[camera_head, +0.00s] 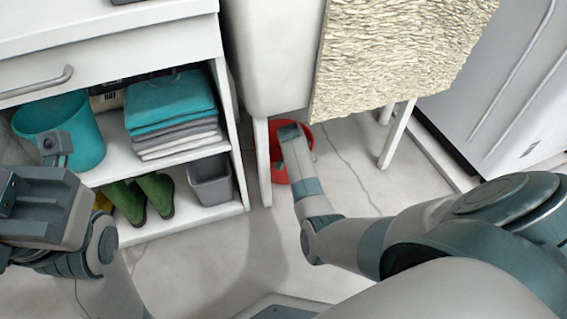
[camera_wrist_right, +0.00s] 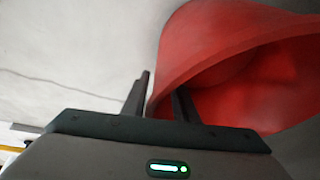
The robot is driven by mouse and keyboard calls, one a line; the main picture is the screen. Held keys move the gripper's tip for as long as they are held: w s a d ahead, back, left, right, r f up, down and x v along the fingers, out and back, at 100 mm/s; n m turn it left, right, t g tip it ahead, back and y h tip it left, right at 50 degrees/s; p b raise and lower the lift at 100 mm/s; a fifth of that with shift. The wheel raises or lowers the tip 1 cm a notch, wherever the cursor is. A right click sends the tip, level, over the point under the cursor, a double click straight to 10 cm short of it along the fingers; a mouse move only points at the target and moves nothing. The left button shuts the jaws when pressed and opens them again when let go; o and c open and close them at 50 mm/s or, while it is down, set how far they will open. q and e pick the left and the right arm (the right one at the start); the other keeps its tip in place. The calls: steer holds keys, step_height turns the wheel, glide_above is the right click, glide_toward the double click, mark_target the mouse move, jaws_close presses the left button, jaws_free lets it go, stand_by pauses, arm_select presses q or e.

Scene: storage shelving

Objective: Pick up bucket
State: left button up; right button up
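A red bucket (camera_head: 307,136) stands on the floor under the sink, largely hidden by my right arm in the head view. In the right wrist view the red bucket (camera_wrist_right: 215,40) fills the upper right, its open mouth facing the camera. My right gripper (camera_wrist_right: 163,83) is at the rim, its fingers apart. One finger is outside the bucket and the other overlaps its inside, with the wall between them. In the head view my right gripper's fingers are hidden. My left gripper (camera_head: 58,150) is at the left, in front of the shelf; its finger opening is unclear.
A shelf unit (camera_head: 215,150) at left holds a teal bucket (camera_head: 85,125), folded towels (camera_head: 170,110), green boots (camera_head: 155,190) and a grey bin (camera_head: 210,180). A white sink leg (camera_head: 262,160) stands close beside the red bucket. Floor in front is clear.

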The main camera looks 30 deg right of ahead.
jaws_close()
stand_by(1.5)
